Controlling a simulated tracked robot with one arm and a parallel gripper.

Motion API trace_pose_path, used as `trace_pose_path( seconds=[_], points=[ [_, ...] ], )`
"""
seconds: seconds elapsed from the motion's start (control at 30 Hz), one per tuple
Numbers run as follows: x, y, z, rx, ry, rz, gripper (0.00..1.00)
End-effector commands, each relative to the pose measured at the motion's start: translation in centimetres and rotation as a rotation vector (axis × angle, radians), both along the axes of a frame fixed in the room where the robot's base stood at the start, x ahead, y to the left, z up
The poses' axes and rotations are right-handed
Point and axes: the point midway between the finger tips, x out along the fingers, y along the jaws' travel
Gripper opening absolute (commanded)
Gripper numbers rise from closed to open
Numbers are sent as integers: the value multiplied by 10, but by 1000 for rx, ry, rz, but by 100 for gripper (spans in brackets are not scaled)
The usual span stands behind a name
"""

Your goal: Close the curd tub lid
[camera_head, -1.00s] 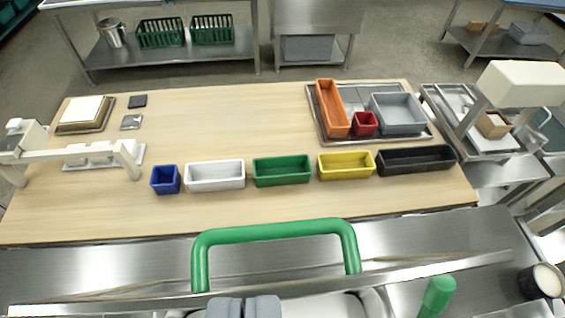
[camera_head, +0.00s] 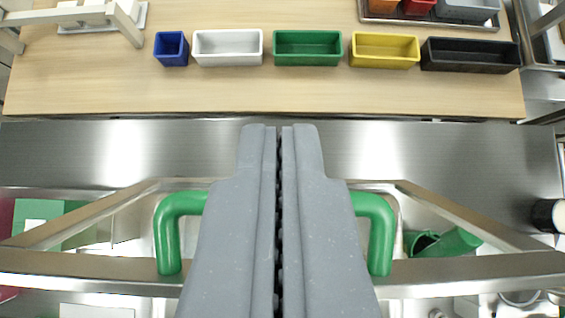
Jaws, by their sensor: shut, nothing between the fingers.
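My gripper (camera_head: 279,130) is shut and empty in the middle of the picture, its grey fingers pointing up the picture. A green tubular handle shows on both sides of it, with a left leg (camera_head: 168,240) and a right leg (camera_head: 381,240) on a metal bar (camera_head: 90,266). My fingers hide the middle of the handle, so I cannot tell whether they touch it. The bar and two slanting metal bars look like part of the curd tub lid's frame. Pale metal surfaces show between the bars. I cannot tell how far the lid stands open.
A bare steel strip (camera_head: 420,150) lies beyond the frame. Behind it is a wooden table (camera_head: 300,95) with blue, white, green, yellow and black bins in a row. A green cylinder (camera_head: 455,241) lies at the right, and a dark cup (camera_head: 546,215) stands at the far right.

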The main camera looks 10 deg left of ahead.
Motion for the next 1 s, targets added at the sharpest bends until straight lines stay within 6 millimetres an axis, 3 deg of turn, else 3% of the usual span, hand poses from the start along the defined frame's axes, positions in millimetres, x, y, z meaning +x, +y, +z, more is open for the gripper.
trace_pose_path(
  seconds=[0.37, 1.0],
  points=[
    [40, 8, -38, -1, 0, 0, 0],
    [18, 2, -44, -1, -4, -1, 0]
  ],
)
